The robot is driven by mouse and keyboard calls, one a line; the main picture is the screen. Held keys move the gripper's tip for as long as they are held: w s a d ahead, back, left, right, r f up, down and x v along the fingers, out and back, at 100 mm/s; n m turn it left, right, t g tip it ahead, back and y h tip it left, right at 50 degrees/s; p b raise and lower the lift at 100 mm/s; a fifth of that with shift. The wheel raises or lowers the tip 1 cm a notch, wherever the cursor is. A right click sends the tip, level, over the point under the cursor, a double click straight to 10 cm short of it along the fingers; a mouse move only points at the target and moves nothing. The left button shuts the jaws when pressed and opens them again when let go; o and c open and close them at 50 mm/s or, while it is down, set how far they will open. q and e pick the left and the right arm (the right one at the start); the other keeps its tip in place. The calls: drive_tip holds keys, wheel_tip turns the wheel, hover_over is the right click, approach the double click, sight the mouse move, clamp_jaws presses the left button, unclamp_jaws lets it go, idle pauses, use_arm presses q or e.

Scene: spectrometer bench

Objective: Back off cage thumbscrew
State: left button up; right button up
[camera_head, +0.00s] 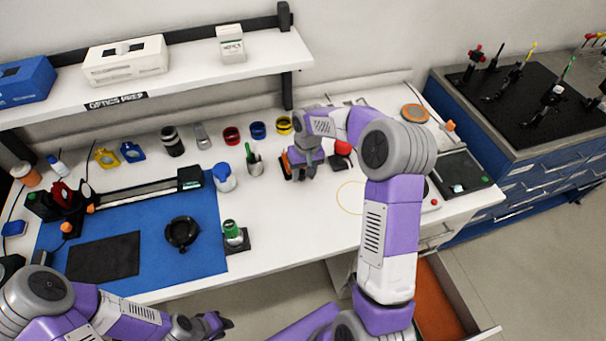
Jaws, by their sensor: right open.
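A black rail assembly (138,194) lies on the blue mat (205,215) at the left of the bench. At its left end is a cage-like cluster (62,201) with red and green parts. A small orange knob (66,227) shows beside it; I cannot tell whether this is the thumbscrew. My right gripper (302,172) is open above the bench's middle, beside a small orange and black object (287,166), well to the right of the rail. I cannot tell whether they touch. My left gripper (222,323) is low in front of the bench edge, away from the rail; its jaws are unclear.
A black ring (182,233), a dark pad (103,258) and a green-topped bottle (233,232) stand near the front. A blue-lidded jar (224,178) is behind them. A shelf (190,73) overhangs the back. An open drawer (440,300) juts out front right.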

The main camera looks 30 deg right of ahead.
drive_tip(key=shift+f, duration=0.35)
clamp_jaws()
drive_tip(key=shift+a, duration=0.1)
